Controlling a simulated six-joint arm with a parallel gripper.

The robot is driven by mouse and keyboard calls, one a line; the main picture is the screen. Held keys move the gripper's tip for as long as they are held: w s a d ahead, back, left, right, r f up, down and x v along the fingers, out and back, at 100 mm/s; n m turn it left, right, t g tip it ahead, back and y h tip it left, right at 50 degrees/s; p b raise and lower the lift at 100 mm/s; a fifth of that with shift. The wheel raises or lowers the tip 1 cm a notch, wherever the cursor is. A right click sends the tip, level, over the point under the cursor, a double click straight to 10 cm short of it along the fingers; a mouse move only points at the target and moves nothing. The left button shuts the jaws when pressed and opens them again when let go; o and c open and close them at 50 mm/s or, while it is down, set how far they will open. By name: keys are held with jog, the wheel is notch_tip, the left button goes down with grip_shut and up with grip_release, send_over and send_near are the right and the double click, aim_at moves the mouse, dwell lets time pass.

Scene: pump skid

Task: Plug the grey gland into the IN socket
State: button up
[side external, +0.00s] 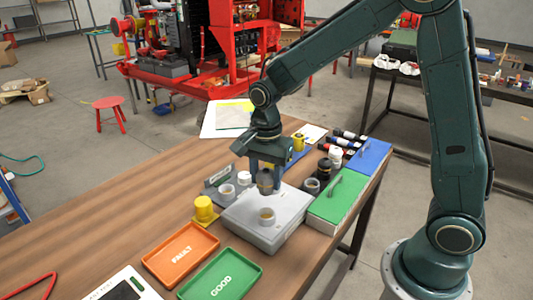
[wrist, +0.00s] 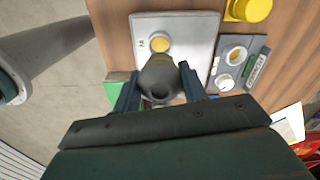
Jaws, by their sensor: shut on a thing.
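My gripper (side external: 266,172) is shut on the grey gland (side external: 265,182), a dark grey rounded piece, and holds it above the pale grey box (side external: 245,220). In the wrist view the gland (wrist: 160,78) sits between the two fingers (wrist: 158,88). The box's socket (side external: 267,214), a round ring with a tan opening, is on its top face below the gland. In the wrist view the socket (wrist: 160,44) appears just beyond the gland, with a small unreadable mark beside it. The gland is apart from the socket in the side view.
A grey panel with round fittings (side external: 222,180) and a yellow cap (side external: 205,209) stand left of the box. The orange FAULT tray (side external: 180,254) and green GOOD tray (side external: 221,277) lie in front. A green case (side external: 338,200) and dark and white small parts (side external: 324,168) are at right.

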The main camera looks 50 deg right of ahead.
aim_at(266, 193)
jog(key=shift+f, duration=0.1)
jog(key=shift+f, duration=2.6)
jog(key=shift+f, duration=1.75)
jog(key=o, duration=1.2)
jog(key=shift+r, duration=0.1)
notch_tip(266, 193, up, 13)
jog(key=shift+r, duration=0.35)
